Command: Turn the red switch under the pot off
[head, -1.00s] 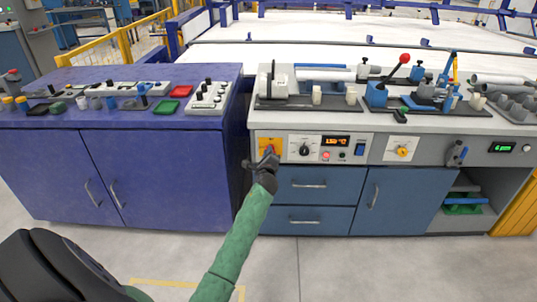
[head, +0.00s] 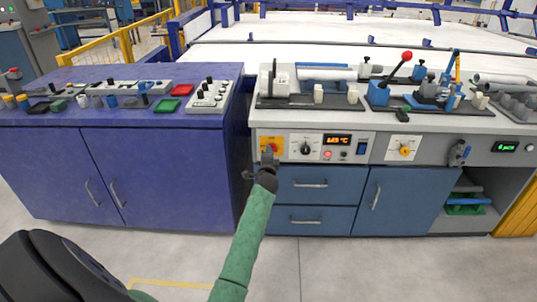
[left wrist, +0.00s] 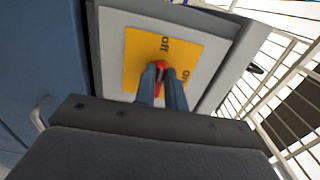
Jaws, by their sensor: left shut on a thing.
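The red switch (left wrist: 161,66) sits on a yellow plate (left wrist: 140,48) in the control panel's left end. Lettering that reads "Off" is at the plate's top in the left wrist view, and "On" is at its right. The switch handle runs roughly toward the "Off" lettering. My left gripper (left wrist: 162,86) is shut on the switch, one finger on each side, hiding part of it. In the head view the yellow plate (head: 277,147) shows behind my left gripper (head: 268,160). My right gripper is not in view.
The panel also holds a black knob (head: 306,149), an orange digital display (head: 337,140) and a yellow knob (head: 405,151). A white-grey device (head: 276,82) stands on the worktop above. A blue cabinet (head: 160,180) stands at left. Open floor lies in front.

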